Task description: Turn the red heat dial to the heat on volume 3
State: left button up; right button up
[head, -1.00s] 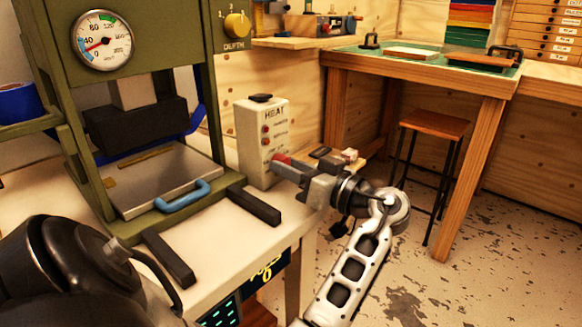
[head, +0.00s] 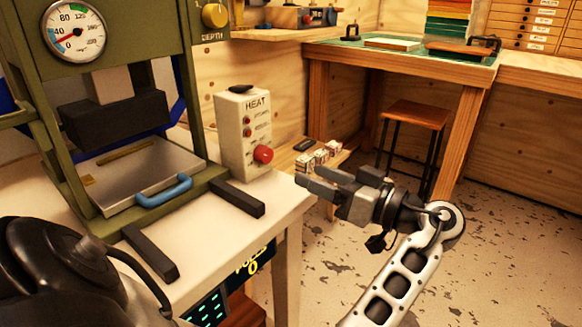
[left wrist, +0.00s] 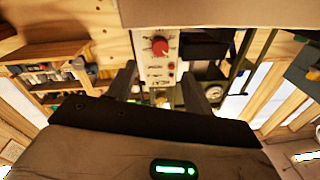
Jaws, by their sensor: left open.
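The cream heat box (head: 233,150), labelled HEAT, stands upright on the white bench top beside the green press. Its red heat dial (head: 263,154) is low on the front face, with small red lamps above it. The dial's setting is too small to read. My left gripper (head: 307,174) is open and empty, to the right of the box and apart from the dial. In the left wrist view the red dial (left wrist: 160,46) appears upside down on the box, beyond and between the two dark fingers (left wrist: 157,75). My right gripper is not in view.
The green press with a gauge (head: 74,31), a yellow depth knob (head: 214,15) and a blue-handled tray (head: 164,190) is left of the box. Two dark bars lie on the bench. Small boxes (head: 318,157) sit behind the gripper. A stool (head: 415,115) stands beyond.

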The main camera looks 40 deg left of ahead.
pick_arm(q)
jog(key=w+d, duration=0.1)
jog(key=d, duration=0.5)
jog(key=shift+f, duration=0.1)
